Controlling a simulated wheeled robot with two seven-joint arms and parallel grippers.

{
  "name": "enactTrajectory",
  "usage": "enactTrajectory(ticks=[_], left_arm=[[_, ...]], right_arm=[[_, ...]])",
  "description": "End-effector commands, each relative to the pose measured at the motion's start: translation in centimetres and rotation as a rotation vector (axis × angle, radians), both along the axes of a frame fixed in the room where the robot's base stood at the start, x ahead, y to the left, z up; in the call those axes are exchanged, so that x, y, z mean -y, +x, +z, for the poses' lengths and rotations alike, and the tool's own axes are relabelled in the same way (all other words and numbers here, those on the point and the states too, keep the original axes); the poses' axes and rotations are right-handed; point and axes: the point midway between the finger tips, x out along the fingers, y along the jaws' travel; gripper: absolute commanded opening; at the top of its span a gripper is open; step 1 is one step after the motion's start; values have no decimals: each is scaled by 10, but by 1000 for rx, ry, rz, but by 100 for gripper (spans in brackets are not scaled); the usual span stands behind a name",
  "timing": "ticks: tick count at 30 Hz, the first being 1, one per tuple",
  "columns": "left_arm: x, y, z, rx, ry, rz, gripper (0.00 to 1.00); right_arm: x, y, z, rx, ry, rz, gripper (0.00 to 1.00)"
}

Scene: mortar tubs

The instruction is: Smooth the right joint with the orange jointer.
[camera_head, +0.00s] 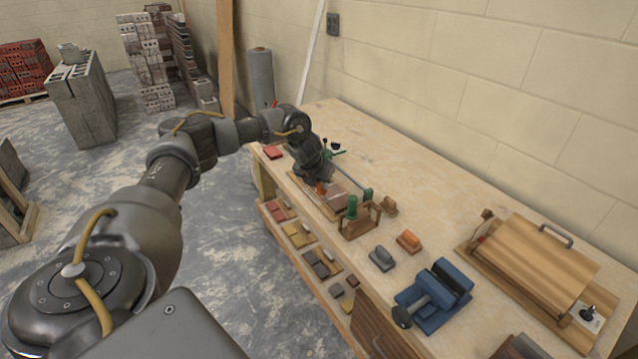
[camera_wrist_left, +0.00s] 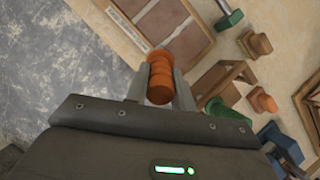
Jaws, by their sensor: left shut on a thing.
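My left gripper (camera_head: 320,180) reaches over the far left part of the workbench. In the left wrist view its two fingers (camera_wrist_left: 159,85) are shut on the ribbed orange handle of the jointer (camera_wrist_left: 158,77). In the head view only a bit of orange (camera_head: 321,188) shows under the gripper, and the jointer's working end is hidden in both views. A wood-framed panel of bricks with pale joints (camera_wrist_left: 166,22) lies just beyond the handle. In the head view the arm partly covers this panel (camera_head: 337,199). I cannot tell whether the jointer touches a joint.
A wooden rack with a green-handled tool (camera_head: 352,208) stands close to the panel. A long bar with green ends (camera_head: 367,194) lies beside it.

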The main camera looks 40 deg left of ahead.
Motion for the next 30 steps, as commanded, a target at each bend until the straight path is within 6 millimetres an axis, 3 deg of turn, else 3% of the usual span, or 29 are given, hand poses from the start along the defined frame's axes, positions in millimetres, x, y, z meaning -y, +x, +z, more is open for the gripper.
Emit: enactTrajectory(ticks=[20,30], left_arm=[[0,1,-6,1,0,0,2],[4,13,-4,1,-1,1,2]], right_arm=[[0,1,-4,1,0,0,36],[-4,1,-5,1,4,-2,36]])
